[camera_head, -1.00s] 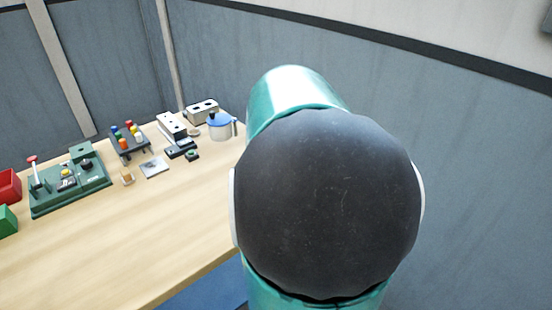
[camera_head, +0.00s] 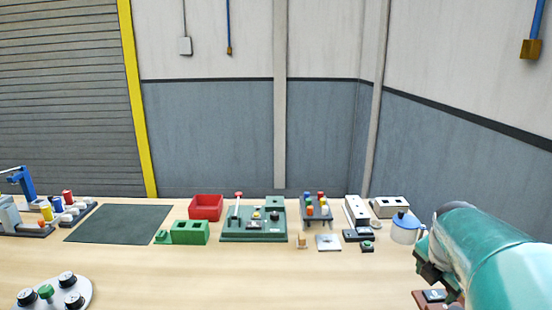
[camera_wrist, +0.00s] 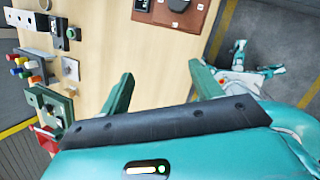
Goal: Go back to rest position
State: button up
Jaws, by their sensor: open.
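My gripper (camera_wrist: 160,90) shows in the wrist view with its two teal fingers spread wide apart and nothing between them. It hangs above the right part of the wooden table and the floor beyond the table edge. In the head view my teal arm reaches in from the right edge, and the dark wrist end is beside the blue-lidded pot (camera_head: 404,228). The fingers are not clear in that view. The green winding base (camera_head: 254,237) with its red-topped lever stands at the middle of the table, and it also shows at the left of the wrist view (camera_wrist: 48,103).
A red bin (camera_head: 206,207), green block (camera_head: 190,233), rack of coloured spools (camera_head: 317,207) and white blocks (camera_head: 356,210) line the table's back. A dark mat (camera_head: 118,223) and round grey plate (camera_head: 75,294) lie left. A brown board (camera_wrist: 176,12) is near my gripper. The table's front middle (camera_head: 220,280) is clear.

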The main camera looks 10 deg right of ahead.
jog(key=s+a+m+t+y, duration=0.1)
jog(key=s+a+m, duration=0.2)
jog(key=a+m, duration=0.7)
jog(key=s+a+m+t+y, duration=0.1)
jog(key=s+a+m+y, duration=0.1)
jog(key=a+m, duration=0.8)
jog(key=shift+s+a+r+y, duration=0.25)
jog(key=shift+s+a, duration=0.55)
jog(key=shift+a, duration=3.45)
jog(key=shift+f, duration=0.1)
